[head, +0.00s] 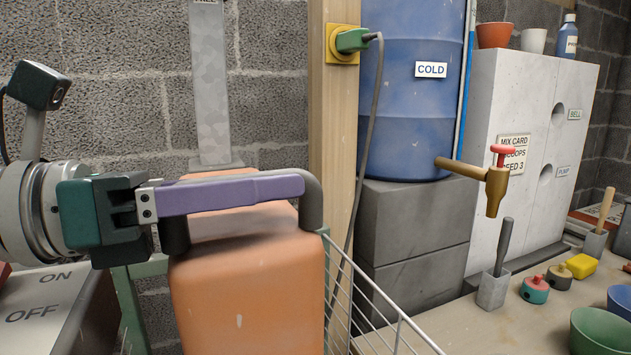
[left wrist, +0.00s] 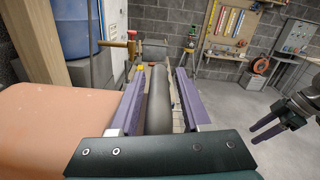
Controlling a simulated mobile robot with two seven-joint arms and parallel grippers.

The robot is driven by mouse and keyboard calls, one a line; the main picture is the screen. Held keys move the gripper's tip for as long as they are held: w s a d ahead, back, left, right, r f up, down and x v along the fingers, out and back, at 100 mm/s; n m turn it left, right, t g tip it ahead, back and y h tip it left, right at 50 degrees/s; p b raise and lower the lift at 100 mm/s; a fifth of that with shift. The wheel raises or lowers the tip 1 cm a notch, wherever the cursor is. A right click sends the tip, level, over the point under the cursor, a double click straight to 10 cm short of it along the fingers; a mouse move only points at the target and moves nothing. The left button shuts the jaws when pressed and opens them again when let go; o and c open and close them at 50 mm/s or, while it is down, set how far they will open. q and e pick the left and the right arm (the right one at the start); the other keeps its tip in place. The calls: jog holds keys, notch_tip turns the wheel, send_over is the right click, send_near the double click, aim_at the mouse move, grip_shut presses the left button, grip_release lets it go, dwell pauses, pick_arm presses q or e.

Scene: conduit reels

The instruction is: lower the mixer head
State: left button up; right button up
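The mixer head is a large orange rounded housing (head: 240,290), also at the left of the left wrist view (left wrist: 55,125). A dark grey bar handle (head: 312,200) runs along its top. My left gripper (head: 296,185) is at the handle, its purple fingers lying along the bar. In the left wrist view the handle (left wrist: 160,95) runs between the two parted fingers (left wrist: 160,75), with narrow gaps visible beside it. Part of the handle is hidden by the fingers in the head view. My right gripper (left wrist: 254,134) shows at the right of the left wrist view, fingers apart and empty.
A wooden post with a green plug (head: 352,40) and hanging cable stands behind the housing. A blue barrel (head: 410,110) with a brass tap rests on grey blocks. A wire rack (head: 385,320) is close on the right. An ON/OFF panel (head: 50,295) is at left.

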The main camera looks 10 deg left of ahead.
pick_arm(q)
jog(key=shift+o, duration=0.5)
jog(key=shift+a, duration=0.1)
jog(key=shift+s+a, duration=0.15)
jog(key=shift+a, duration=0.1)
jog(key=b+v, duration=0.2)
jog(key=v, duration=0.7)
jog(key=shift+b, duration=0.35)
jog(key=shift+s, duration=0.1)
